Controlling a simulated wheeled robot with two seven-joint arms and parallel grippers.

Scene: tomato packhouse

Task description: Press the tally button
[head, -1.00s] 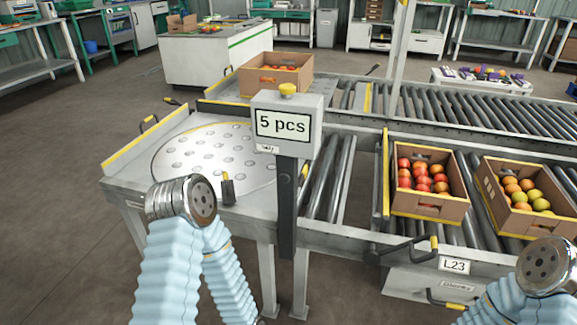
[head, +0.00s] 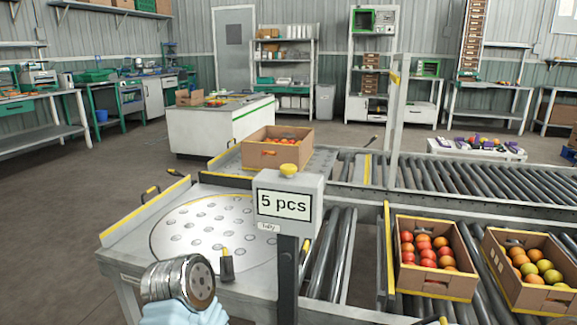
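The tally counter (head: 289,205) is a grey box on a dark post, with a display reading "5 pcs" and a small label below it. Its yellow domed button (head: 289,170) sits on top, with nothing touching it. The button stands out above the box's top face. Neither of my grippers is in view. Only a metal joint of my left arm and a bit of its blue sleeve show at the bottom left, in front of the table and apart from the counter.
A ball-transfer table (head: 135,231) stands left of the counter, with a black, yellow-tipped lever (head: 226,265) near it. Roller conveyors (head: 450,190) run to the right. Open boxes of tomatoes (head: 436,284) (head: 540,297) stand right, another box (head: 277,154) behind. Space above the button looks clear.

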